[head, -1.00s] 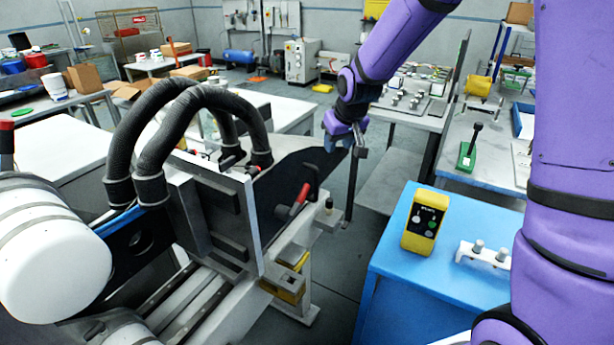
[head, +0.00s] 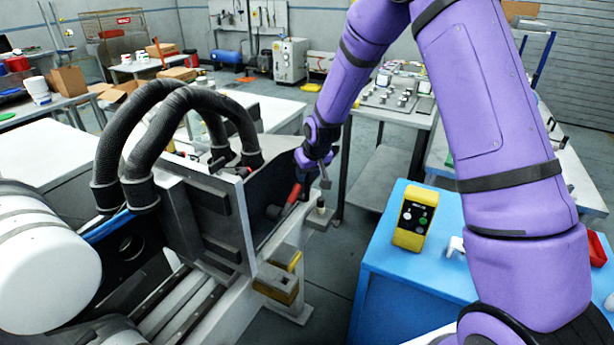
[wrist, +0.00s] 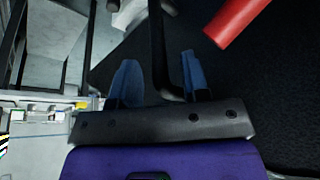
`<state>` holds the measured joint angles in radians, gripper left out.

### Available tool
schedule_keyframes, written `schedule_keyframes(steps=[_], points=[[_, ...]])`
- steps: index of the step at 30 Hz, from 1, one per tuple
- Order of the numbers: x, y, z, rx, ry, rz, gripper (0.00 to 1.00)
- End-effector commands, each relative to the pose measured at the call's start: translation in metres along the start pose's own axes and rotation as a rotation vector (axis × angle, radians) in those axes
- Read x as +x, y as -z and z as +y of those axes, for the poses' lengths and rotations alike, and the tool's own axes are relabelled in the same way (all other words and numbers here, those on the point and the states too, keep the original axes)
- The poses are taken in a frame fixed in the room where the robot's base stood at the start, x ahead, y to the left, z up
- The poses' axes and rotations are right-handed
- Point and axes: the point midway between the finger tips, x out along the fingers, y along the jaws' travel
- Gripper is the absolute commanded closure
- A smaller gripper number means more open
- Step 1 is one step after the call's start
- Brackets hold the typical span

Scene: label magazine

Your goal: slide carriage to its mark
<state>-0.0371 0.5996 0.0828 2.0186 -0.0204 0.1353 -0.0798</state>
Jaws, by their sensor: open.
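The carriage (head: 215,222) is a grey upright plate on rails, with thick black hoses arching over it and a dark panel on its far side. My gripper (head: 303,160) is beside the panel, near the lever. In the wrist view its blue fingers (wrist: 160,72) are open, with a black bent bar (wrist: 158,45) between them. I cannot tell whether they touch it. I cannot make out the mark.
The rails (head: 185,310) run toward the front left. A yellow block (head: 278,280) sits beside the carriage's base. A blue cabinet (head: 385,270) with a yellow control box (head: 412,218) stands to the right. Open floor lies between the cabinet and the machine.

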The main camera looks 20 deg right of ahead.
Motion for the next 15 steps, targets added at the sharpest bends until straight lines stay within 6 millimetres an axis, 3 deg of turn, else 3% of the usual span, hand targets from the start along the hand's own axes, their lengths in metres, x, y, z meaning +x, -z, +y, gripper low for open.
schedule_keyframes(steps=[6, 15], points=[[0.018, 0.000, 0.000, 0.000, 0.000, 0.000, 0.58], [0.021, 0.000, 0.000, 0.000, 0.000, 0.001, 0.58]])
